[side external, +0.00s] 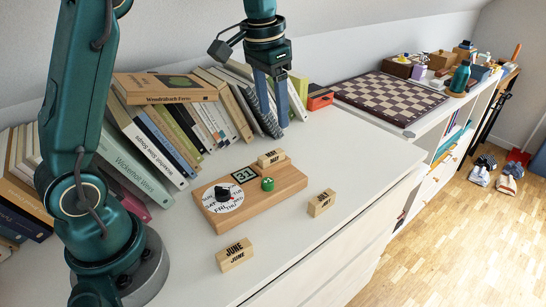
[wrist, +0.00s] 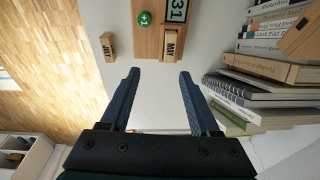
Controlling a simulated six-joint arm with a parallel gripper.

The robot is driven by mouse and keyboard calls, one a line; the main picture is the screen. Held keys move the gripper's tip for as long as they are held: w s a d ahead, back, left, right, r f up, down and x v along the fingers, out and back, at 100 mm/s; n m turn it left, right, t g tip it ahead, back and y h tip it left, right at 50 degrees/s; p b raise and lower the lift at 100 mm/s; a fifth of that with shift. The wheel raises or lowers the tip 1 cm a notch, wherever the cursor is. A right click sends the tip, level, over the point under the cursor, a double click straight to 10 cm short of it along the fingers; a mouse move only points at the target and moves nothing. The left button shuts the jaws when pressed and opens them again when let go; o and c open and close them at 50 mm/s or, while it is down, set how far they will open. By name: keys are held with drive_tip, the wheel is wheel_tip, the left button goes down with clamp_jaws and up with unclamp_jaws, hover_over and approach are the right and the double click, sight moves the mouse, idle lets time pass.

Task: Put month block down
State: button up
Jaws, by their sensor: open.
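A wooden month block marked MAY (side external: 271,158) stands at the back edge of the wooden calendar board (side external: 285,184); the block also shows in the wrist view (wrist: 171,46), ahead of my fingertips. My gripper (side external: 274,122) is open and empty, pointing down behind and above the board, near the books. In the wrist view a clear gap lies between its fingers (wrist: 159,73). A JUNE block (side external: 235,255) lies on the white top in front of the board.
Leaning books (side external: 140,160) line the wall behind. A chessboard (side external: 388,96) lies farther right. The white top (side external: 290,235) is clear between the loose blocks.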

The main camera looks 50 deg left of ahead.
drive_tip(key=g, duration=0.2)
hover_over(271, 154)
drive_tip(key=shift+n, duration=0.3)
wheel_tip(271, 154, down, 6)
drive_tip(key=shift+w+d+f, duration=0.1)
drive_tip(key=shift+f, duration=2.8)
clamp_jaws()
